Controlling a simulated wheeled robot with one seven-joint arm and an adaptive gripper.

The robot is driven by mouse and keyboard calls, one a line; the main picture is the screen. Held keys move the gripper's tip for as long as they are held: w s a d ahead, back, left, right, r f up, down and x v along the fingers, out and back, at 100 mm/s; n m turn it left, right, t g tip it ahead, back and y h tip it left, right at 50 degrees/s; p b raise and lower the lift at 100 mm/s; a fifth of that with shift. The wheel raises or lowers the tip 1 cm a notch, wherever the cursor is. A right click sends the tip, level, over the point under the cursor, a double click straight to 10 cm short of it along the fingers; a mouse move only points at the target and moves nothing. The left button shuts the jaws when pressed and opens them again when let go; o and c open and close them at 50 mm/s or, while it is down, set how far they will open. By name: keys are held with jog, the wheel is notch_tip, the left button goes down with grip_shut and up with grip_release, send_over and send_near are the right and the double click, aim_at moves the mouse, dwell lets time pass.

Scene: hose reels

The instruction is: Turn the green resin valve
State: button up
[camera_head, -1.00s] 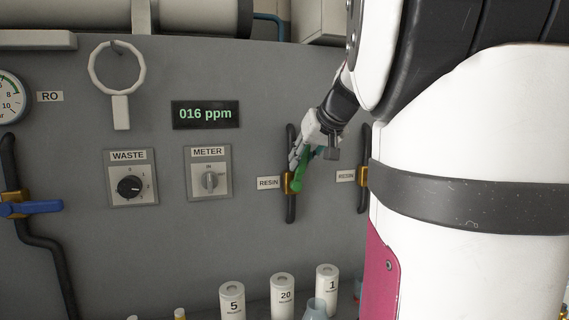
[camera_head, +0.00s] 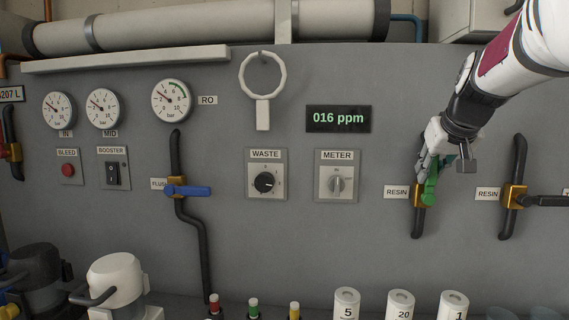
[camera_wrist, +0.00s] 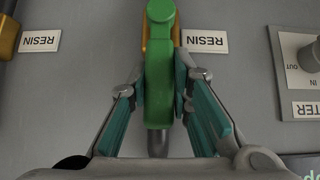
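The green resin valve handle (camera_head: 430,190) sits on a brass body on a short black pipe, beside a RESIN label. In the head view it stands close to upright, nearly in line with the pipe. My gripper (camera_head: 434,165) reaches it from the upper right and partly hides it. In the wrist view the green handle (camera_wrist: 158,90) lies between the two teal-padded fingers of my gripper (camera_wrist: 160,78). The fingertips close in against both its sides, so the gripper looks shut on it.
A second RESIN valve (camera_head: 514,196) with a dark handle pointing right is close by. The METER knob (camera_head: 337,184) and WASTE knob (camera_head: 264,182) are to the left, with a blue-handled valve (camera_head: 187,190) farther left. White canisters (camera_head: 400,304) stand below.

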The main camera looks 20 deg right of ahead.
jog(key=o, duration=0.4)
jog(key=shift+f, duration=0.1)
jog(key=v, duration=1.2)
